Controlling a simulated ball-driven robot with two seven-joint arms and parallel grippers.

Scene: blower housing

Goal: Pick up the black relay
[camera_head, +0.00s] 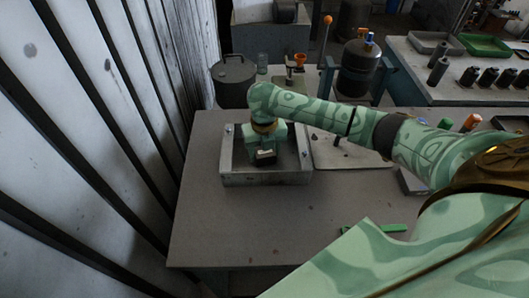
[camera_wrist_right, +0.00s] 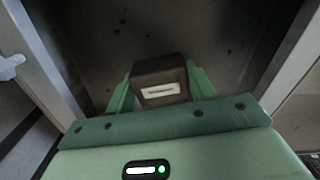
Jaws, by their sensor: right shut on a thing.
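The black relay (camera_wrist_right: 159,77) is a dark block with a pale label, between the two green fingers of my right gripper (camera_wrist_right: 160,88) in the right wrist view. The fingers are shut on its sides. In the head view the relay (camera_head: 265,155) shows under my right gripper (camera_head: 265,148), inside the grey metal housing tray (camera_head: 265,179). I cannot tell whether the relay touches the tray floor. My left gripper is not in view.
The tray stands on a grey table (camera_head: 220,225). A flat plate (camera_head: 350,155) lies right of it, and a green tool (camera_head: 380,228) near the front. A dark lidded pot (camera_head: 233,80) stands behind. The table's front left is clear.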

